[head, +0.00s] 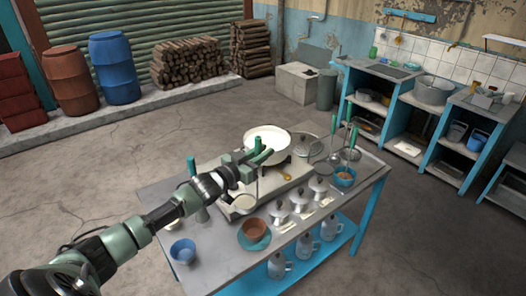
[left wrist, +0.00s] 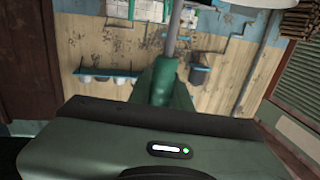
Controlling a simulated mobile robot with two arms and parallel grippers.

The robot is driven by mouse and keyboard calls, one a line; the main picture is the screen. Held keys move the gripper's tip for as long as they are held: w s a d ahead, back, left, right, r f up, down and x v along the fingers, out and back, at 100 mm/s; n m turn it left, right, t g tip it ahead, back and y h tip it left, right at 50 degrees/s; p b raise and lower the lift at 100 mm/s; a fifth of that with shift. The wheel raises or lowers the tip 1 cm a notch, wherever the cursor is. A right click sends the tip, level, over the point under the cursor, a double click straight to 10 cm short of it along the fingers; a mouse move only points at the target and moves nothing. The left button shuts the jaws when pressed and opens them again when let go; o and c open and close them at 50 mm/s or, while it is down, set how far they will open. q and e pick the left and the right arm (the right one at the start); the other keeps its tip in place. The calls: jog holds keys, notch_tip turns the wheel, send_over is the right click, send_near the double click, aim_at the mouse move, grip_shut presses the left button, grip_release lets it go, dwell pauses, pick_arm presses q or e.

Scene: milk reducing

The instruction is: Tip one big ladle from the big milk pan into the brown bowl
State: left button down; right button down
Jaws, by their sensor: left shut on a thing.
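My left gripper (head: 256,158) is shut on the green handle (head: 257,146) of a ladle, just in front of the big milk pan (head: 267,138). The handle and its metal shaft (left wrist: 173,25) also show in the left wrist view. A round pale cup (head: 245,203) below the gripper looks like the ladle's bowl; whether it holds milk is too small to tell. The wide pan holds white milk. The brown bowl (head: 256,228) stands on a green saucer (head: 254,243) near the table's front edge, below the pale cup in the picture. My right gripper is not in view.
Several lidded metal pots (head: 299,200) stand right of the brown bowl. A blue bowl (head: 183,251) is at the front left. The grey tabletop (head: 215,262) is bare between the blue and brown bowls.

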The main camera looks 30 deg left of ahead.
pick_arm(q)
jog(key=s+d+f+m+b, duration=0.1)
jog(key=d+f+m+b, duration=0.1)
jog(key=d+m, duration=0.3)
jog(key=s+d+f+m+b, duration=0.1)
jog(key=d+f+m+b, duration=0.15)
jog(key=d, duration=0.35)
jog(key=s+d+f+m+b, duration=0.1)
jog(key=d+f+m+b, duration=0.3)
jog(key=f, duration=0.4)
jog(key=d+f+m+b, duration=0.4)
jog(key=f+m+b, duration=0.2)
jog(key=f+b, duration=0.2)
jog(key=shift+s+d+b, duration=0.3)
jog(key=shift+s+b, duration=0.1)
jog(key=shift+b, duration=0.35)
dwell(0.5)
